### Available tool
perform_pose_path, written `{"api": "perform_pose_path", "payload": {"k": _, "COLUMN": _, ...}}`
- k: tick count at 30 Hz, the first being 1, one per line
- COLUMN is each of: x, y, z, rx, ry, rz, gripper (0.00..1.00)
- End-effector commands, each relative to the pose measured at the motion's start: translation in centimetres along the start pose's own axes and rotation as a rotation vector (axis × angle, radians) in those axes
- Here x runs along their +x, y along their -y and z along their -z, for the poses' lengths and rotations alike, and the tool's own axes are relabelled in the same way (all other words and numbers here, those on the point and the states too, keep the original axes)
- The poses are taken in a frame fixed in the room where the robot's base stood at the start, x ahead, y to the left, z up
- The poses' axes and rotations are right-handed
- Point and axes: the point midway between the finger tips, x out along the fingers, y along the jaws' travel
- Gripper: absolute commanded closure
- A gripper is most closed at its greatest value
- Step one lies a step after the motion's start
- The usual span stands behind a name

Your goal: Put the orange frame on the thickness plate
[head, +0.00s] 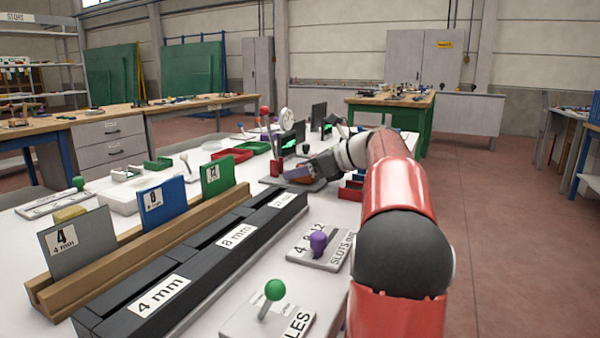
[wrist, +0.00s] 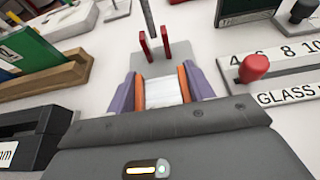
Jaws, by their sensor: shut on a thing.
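My gripper (head: 300,175) is at the end of the outstretched arm, low over the white table. In the wrist view, its purple fingers (wrist: 163,92) are shut on the orange frame (wrist: 184,82). Its two orange sides show, with a pale ribbed middle between them. A grey plate with two red uprights (wrist: 152,50) lies just beyond the frame, with a thin rod above it. Another plate, marked 4 6 8 10 and GLASS (wrist: 290,62), lies to the right with a red knob. No label shows which is the thickness plate. I cannot tell whether the frame touches the grey plate.
A wooden rack (head: 140,250) holds grey, blue and green plates at left. A black slotted block (head: 215,250) lies alongside it. Plates with purple (head: 318,242) and green knobs (head: 275,290) lie near the front.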

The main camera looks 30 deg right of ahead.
Motion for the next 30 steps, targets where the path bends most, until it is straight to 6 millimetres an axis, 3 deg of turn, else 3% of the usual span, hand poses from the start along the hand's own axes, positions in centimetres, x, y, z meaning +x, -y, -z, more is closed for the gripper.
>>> {"api": "perform_pose_path", "payload": {"k": 2, "x": 0.1, "y": 0.0, "z": 0.2, "rx": 0.001, "ry": 0.0, "rz": 0.0, "gripper": 0.72}}
{"api": "perform_pose_path", "payload": {"k": 3, "x": 0.1, "y": 0.0, "z": 0.2, "rx": 0.001, "ry": 0.0, "rz": 0.0, "gripper": 0.45}}
{"api": "perform_pose_path", "payload": {"k": 8, "x": 0.1, "y": 0.0, "z": 0.2, "rx": 0.0, "ry": 0.0, "rz": 0.0, "gripper": 0.26}}
{"api": "perform_pose_path", "payload": {"k": 19, "x": -0.5, "y": 0.0, "z": -0.1, "rx": 0.0, "ry": 0.0, "rz": 0.001, "gripper": 0.26}}
{"api": "perform_pose_path", "payload": {"k": 30, "x": -7.8, "y": 0.1, "z": -0.1, "rx": 0.002, "ry": 0.0, "rz": 0.005, "gripper": 0.26}}
